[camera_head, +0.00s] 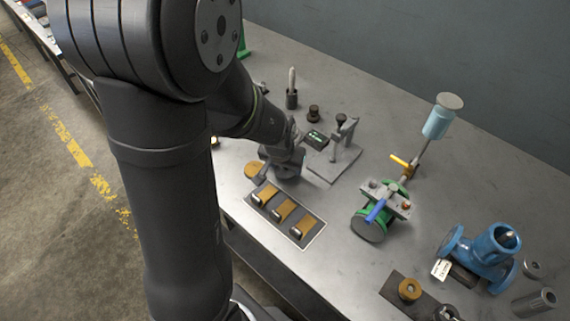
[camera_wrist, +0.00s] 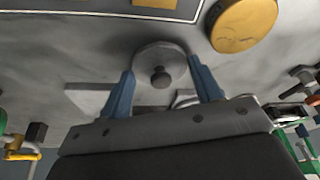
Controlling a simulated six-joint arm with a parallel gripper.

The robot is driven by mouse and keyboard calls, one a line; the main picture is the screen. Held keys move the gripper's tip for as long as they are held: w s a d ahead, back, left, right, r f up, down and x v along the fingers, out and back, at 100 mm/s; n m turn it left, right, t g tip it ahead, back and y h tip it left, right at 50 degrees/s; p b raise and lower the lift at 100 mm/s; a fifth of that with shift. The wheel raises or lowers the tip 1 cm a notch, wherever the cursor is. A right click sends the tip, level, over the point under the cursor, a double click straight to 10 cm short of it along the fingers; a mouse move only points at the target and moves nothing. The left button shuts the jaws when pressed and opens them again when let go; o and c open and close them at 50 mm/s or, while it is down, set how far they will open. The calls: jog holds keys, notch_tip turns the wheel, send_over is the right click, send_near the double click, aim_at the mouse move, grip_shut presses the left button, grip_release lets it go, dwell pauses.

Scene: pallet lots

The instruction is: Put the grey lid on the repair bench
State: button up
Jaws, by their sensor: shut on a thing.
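The grey lid (camera_wrist: 147,57) is a round disc with a dark knob, seen in the wrist view between the two blue fingers of my gripper (camera_wrist: 160,67). The fingers are shut on it at its sides. In the head view my gripper (camera_head: 282,163) is low over the grey metal bench (camera_head: 335,262), left of the small clamp stand, and the lid cannot be made out there. Whether the lid touches the bench top cannot be told.
An ochre disc (camera_head: 253,170) lies close left of my gripper. A tray (camera_head: 312,240) with ochre and grey pieces is in front. The clamp stand (camera_head: 335,163) is close right. Green (camera_head: 368,227) and blue (camera_head: 495,250) valve assemblies stand farther right, with bare bench between.

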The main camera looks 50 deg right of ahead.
jog(key=o, duration=0.9)
jog(key=shift+f, duration=0.15)
jog(key=shift+o, duration=0.2)
jog(key=v, duration=1.2)
jog(key=x, duration=1.2)
